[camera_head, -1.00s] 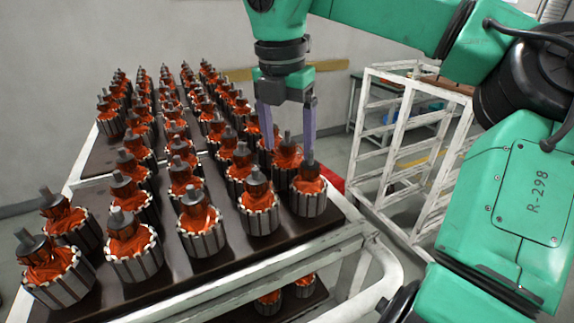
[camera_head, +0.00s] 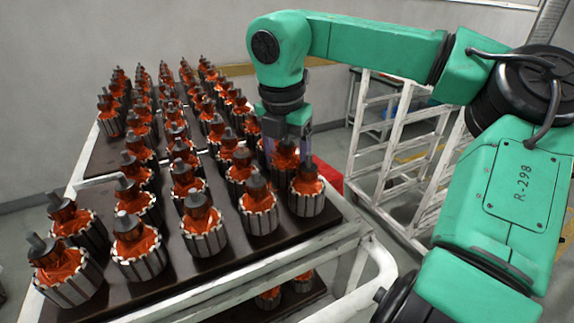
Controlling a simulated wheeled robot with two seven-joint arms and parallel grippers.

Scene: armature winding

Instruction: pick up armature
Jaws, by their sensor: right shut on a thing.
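Rows of armatures with orange windings, dark slotted cores and grey shafts stand upright on dark trays. My right gripper (camera_head: 287,150) points down at the right-hand column and is shut on an armature (camera_head: 285,158), second from the front there. Its fingers sit on either side of the armature's upper part, and the gripper hides its shaft. The armature still stands among the others. The front armature of that column (camera_head: 306,190) is just in front of the gripper and partly covers the held one's lower part. My left gripper is not in view.
The dark tray (camera_head: 205,275) lies on a white metal cart (camera_head: 378,265) with a rounded rail. More armatures (camera_head: 268,298) sit on a lower shelf. A white rack (camera_head: 385,150) and a red box (camera_head: 328,175) stand to the right. Neighbouring armatures leave little room around the gripper.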

